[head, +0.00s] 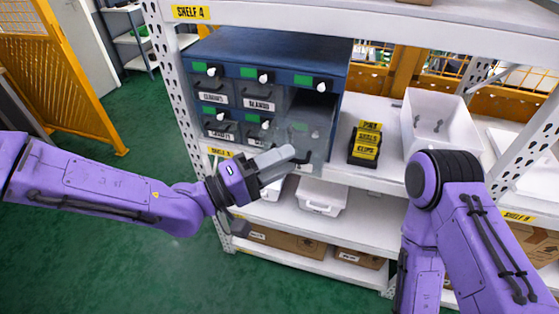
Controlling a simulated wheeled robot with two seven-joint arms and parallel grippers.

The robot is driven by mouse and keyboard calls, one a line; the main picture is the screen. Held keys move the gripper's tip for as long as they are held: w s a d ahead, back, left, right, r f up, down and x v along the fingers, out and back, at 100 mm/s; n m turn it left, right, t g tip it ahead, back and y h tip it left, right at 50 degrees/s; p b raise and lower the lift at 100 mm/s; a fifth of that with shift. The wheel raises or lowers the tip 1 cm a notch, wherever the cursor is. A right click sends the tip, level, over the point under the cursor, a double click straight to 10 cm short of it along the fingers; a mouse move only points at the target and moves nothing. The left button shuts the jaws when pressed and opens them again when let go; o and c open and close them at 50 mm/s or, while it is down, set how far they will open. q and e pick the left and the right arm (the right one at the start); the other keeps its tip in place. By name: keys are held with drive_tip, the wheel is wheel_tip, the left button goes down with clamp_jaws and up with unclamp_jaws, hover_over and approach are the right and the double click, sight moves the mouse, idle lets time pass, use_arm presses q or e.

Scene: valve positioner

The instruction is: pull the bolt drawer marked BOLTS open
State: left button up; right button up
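A blue drawer cabinet (275,50) stands on the shelf, with dark labelled drawers in its front. At its right side a grey, see-through drawer (313,122) sticks out from a dark opening. Its label is hidden or unreadable, so I cannot confirm that it reads BOLTS. My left gripper (284,156) is at the front of this drawer, its grey fingers overlapping it beside a dark handle-like piece. Whether the fingers close on that piece is unclear. My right arm rises at the right, but its gripper is out of view.
A black and yellow labelled block (366,144) and a white bin (437,120) stand right of the cabinet. A white tray (321,195) and cardboard boxes (287,241) are on lower shelves. The perforated left post (184,100) stands close to the cabinet. Green floor is clear at left.

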use_arm(q)
drive_tip(key=b+v, duration=0.1)
drive_tip(key=v, duration=0.9)
drive_tip(key=shift+a+b, duration=0.2)
drive_tip(key=shift+b, duration=0.15)
drive_tip(key=shift+s, duration=0.15)
